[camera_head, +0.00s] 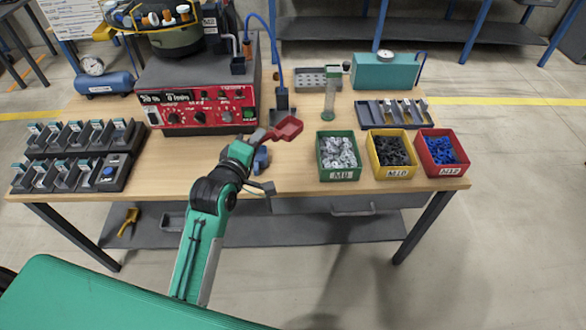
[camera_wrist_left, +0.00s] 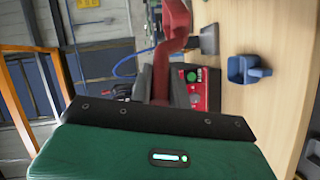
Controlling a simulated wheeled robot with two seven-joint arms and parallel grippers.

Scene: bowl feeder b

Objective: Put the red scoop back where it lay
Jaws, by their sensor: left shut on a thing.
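The red scoop (camera_head: 287,128) is held above the wooden table (camera_head: 300,175), left of the green bin. My left gripper (camera_head: 257,137) is shut on its handle, and the scoop's bowl points away from the gripper to the right. In the left wrist view the red scoop (camera_wrist_left: 178,20) reaches out beyond my left gripper (camera_wrist_left: 160,85), with its handle between the dark fingers. My right gripper is not in view.
Green (camera_head: 339,172), yellow (camera_head: 392,170) and red (camera_head: 443,165) bins of parts stand at the right. The red-fronted feeder control box (camera_head: 195,108) and a blue hose stand (camera_head: 282,105) are behind. Sample racks (camera_head: 75,150) are at the left. Bare table lies around the blue holder.

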